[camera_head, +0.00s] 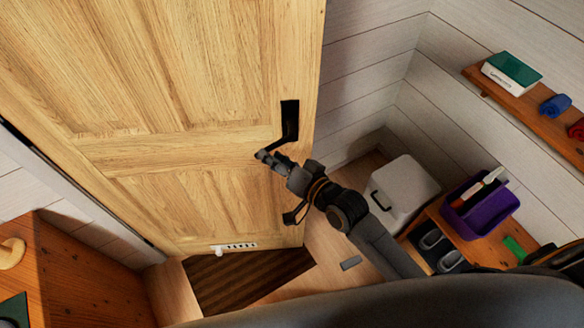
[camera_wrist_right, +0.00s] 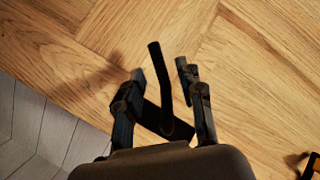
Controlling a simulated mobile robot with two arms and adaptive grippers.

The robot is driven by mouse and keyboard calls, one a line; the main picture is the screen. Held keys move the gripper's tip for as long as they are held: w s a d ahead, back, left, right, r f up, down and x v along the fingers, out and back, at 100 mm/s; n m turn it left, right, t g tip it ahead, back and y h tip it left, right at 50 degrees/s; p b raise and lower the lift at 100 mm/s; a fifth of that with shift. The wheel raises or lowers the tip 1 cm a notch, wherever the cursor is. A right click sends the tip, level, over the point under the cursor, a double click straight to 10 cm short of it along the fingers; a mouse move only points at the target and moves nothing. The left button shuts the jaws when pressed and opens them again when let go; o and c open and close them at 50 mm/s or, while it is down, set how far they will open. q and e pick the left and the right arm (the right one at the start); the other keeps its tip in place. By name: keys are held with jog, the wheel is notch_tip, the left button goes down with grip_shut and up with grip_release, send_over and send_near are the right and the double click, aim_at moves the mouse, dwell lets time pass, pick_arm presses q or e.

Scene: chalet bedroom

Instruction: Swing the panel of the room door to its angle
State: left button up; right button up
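The room door panel (camera_head: 190,145) is pale wood and fills the left half of the head view; it also fills most of the right wrist view (camera_wrist_right: 255,110). Its black lever handle (camera_head: 289,125) sits near the panel's right edge. My right gripper (camera_head: 268,159) is at the handle, with its fingertips near the lever's end. In the right wrist view, the two fingers of my right gripper (camera_wrist_right: 160,72) are apart, and the black lever (camera_wrist_right: 160,72) stands between them with visible gaps. Contact with the lever cannot be told. My left gripper is not in view.
A dark mat (camera_head: 245,282) lies on the floor below the door. A white bin (camera_head: 405,185) and a low bench with a purple box (camera_head: 482,208) and shoes stand to the right. A wall shelf (camera_head: 530,112) is at the upper right. Wooden furniture (camera_head: 80,275) is at the lower left.

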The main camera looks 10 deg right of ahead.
jog(key=v, duration=0.8)
jog(key=shift+s+d, duration=0.1)
jog(key=shift+s, duration=0.05)
